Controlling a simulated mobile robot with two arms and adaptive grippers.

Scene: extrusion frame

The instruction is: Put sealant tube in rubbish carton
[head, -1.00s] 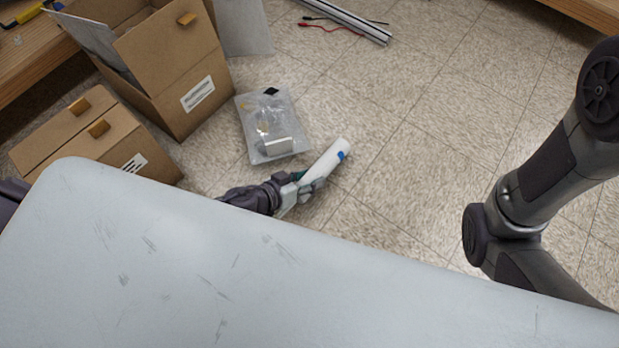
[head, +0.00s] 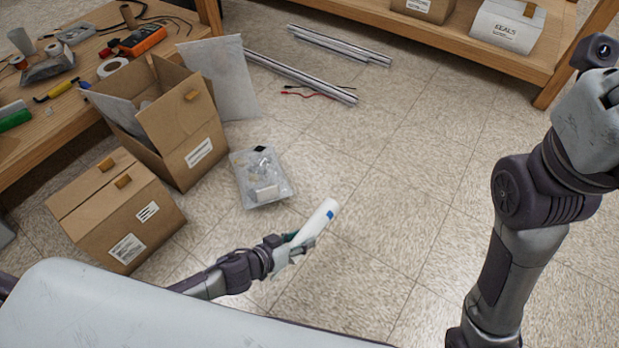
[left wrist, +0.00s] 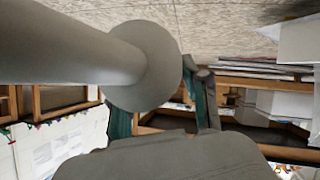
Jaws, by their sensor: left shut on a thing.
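The sealant tube (head: 317,222) is white with a blue mark. My left gripper (head: 290,248) is shut on it and holds it tilted over the floor. In the left wrist view the tube (left wrist: 70,48) looks grey and large, with a wide round end, beside the gripper's fingers (left wrist: 200,95). An open brown carton (head: 205,135) with raised flaps stands on the floor at the left, with some light material inside; I cannot tell for sure that it is the rubbish carton. My right gripper is not clearly in view; my right arm stands at the right.
A closed carton (head: 122,222) stands in front of the open one. A clear plastic bag (head: 262,178) lies between the open carton and the tube. A workbench (head: 40,140) with tools is at the left. Metal extrusions (head: 300,76) lie behind. The floor at centre right is clear.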

